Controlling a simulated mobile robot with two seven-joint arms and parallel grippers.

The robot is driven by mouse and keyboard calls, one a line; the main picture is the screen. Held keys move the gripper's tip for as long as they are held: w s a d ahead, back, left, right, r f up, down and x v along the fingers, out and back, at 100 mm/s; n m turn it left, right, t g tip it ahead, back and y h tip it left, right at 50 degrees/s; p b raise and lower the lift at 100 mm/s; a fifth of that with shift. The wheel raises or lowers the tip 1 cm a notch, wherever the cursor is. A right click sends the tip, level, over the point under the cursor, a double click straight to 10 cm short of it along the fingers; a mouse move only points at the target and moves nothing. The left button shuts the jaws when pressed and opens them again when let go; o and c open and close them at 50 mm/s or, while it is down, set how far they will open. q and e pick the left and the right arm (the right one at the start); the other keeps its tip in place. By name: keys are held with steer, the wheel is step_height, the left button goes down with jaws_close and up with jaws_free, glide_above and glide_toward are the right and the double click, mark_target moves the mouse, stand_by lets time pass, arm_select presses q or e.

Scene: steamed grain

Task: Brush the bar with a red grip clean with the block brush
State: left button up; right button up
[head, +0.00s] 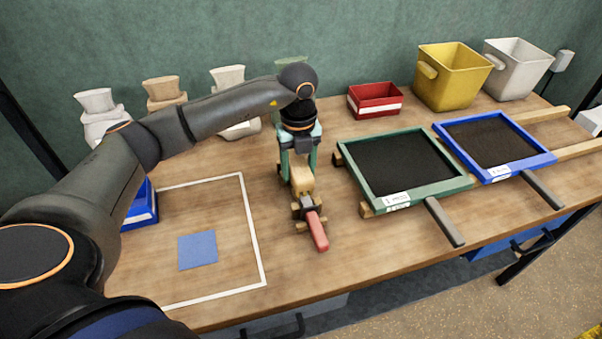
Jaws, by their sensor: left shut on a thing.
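The bar with a red grip (317,231) lies near the middle of the table. Its red end points toward the front edge, and its other end runs back under my gripper. It seems to rest on small wooden supports (298,210). My left gripper (299,172) points down over the bar and is shut on a tan wooden block, the block brush (302,181). The brush is right above or on the bar behind the red grip; I cannot tell whether its bristles touch. The bar's far part is hidden by the brush and gripper. My right gripper is not in view.
A green-framed tray (466,183) and a blue-framed tray (547,158) stand on wooden rails at right. A red box (375,100), yellow bin (452,78) and white bin (517,68) stand behind. A white outline with a blue square (198,250) lies at left, beside a blue box (142,208).

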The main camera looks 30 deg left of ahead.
arm_select(q)
steer(key=shift+w+a+r, duration=0.1)
steer(key=shift+w+a, duration=0.75)
steer(key=shift+a, duration=0.2)
steer(key=shift+s+d, duration=0.7)
steer(key=shift+d, duration=0.15)
steer(key=shift+s+d+f+p, duration=0.2)
steer(key=shift+s+d+p, duration=0.35)
steer(key=shift+s+d, duration=0.45)
steer(key=shift+d, duration=0.1)
steer(key=shift+f, duration=0.1)
steer(key=shift+s, duration=0.1)
steer(key=shift+r+p, duration=0.25)
steer(key=shift+p, duration=0.05)
step_height(320, 180, up, 8)
steer(key=p, duration=0.5)
steer(key=shift+p, duration=0.35)
steer(key=shift+f, duration=0.15)
